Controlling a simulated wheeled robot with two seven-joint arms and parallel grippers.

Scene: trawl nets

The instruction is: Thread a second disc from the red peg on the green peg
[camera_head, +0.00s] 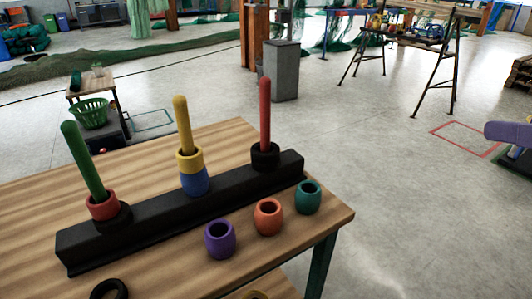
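A black base (215,196) holds three tilted-looking pegs on a wooden table. The green peg (84,160), at the left, has a red disc (103,208) around its lower part. A black round piece (116,220) shows just below that disc; I cannot tell whether it is a disc or part of the base. The red peg (265,110), at the right, has one black disc (265,155) around its foot. The yellow peg (183,125), in the middle, carries a yellow disc (190,161) above a blue disc (195,183). Neither gripper is in view.
On the wooden table (335,212), purple (219,240), orange (268,217) and teal (307,198) rings stand in front of the base. Open floor lies right of the table.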

